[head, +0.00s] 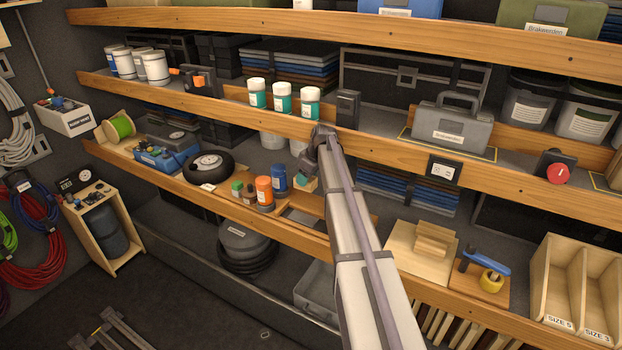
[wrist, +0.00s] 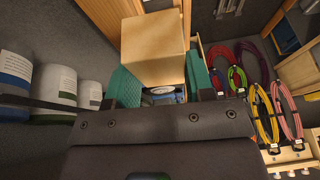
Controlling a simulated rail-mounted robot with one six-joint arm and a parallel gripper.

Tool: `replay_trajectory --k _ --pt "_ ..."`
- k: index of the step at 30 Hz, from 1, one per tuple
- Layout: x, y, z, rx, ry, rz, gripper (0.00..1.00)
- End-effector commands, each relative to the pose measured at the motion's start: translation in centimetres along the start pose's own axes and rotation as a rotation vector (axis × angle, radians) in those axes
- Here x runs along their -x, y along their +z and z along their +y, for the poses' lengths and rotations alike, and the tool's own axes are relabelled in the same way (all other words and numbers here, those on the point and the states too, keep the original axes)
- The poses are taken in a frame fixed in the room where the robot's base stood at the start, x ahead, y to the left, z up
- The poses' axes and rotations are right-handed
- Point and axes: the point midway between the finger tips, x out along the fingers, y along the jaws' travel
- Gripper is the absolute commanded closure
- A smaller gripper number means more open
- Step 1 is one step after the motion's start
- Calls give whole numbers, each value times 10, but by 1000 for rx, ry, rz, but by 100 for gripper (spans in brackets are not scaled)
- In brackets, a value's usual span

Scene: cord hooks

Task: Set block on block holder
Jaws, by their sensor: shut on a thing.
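A pale wooden block (wrist: 153,48) is between the teal finger pads of my gripper (wrist: 160,78) in the wrist view, held clear of the gripper body. In the head view my gripper (head: 305,182) is over the lower shelf, just right of the blue bottle, and my arm hides part of the shelf behind it. The block is too small and covered to make out well there. A light wooden board with stepped wooden pieces (head: 432,240) lies right of my arm on the lower shelf; I cannot tell whether it is the block holder.
An orange bottle (head: 264,193) and a blue bottle (head: 279,178) stand left of my gripper. A black tyre (head: 209,168) lies further left. The middle shelf edge (head: 400,155) runs above. A blue-handled tool (head: 487,262) and a divided wooden bin (head: 575,285) are at right.

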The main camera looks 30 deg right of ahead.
Motion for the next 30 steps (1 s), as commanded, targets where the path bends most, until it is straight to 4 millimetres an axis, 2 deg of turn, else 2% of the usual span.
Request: replay_trajectory --k 1,4,30 --pt "1 -32 13 33 41 51 76" --pt "-6 -30 14 33 41 51 76" --pt "-131 28 14 24 41 43 76"
